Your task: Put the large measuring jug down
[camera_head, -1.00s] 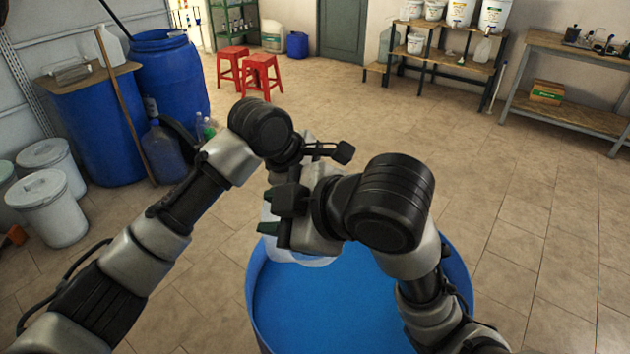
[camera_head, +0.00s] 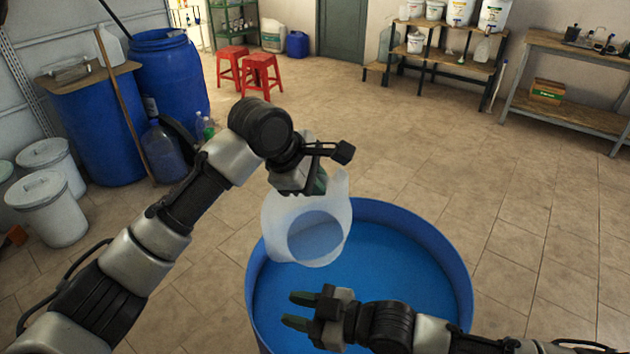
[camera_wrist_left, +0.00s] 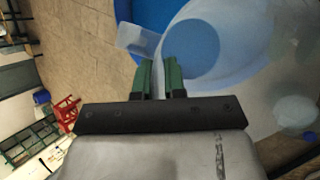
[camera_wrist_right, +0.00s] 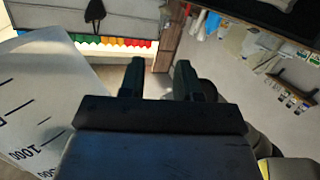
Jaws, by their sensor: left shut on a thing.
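The large measuring jug (camera_head: 278,222) is translucent white and hangs above the left part of the open blue drum (camera_head: 449,262). My left gripper (camera_head: 318,186) is shut on the jug's upper edge. The left wrist view shows its green fingers (camera_wrist_left: 160,75) pinching the jug wall (camera_wrist_left: 262,45). A blue round patch shows in the jug; I cannot tell if it is liquid inside or the drum seen through it. My right gripper (camera_head: 299,311) is open and empty over the drum's near side, below the jug and apart from it. Its view shows the jug's scale (camera_wrist_right: 42,110) at left.
The drum holds blue liquid (camera_head: 390,265). Tiled floor (camera_head: 540,240) is clear to the right and beyond. Blue barrels (camera_head: 172,80), white lidded buckets (camera_head: 50,210) and bottles stand at left. Red stools (camera_head: 262,75), a shelf with buckets and a workbench (camera_head: 575,50) stand at the back.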

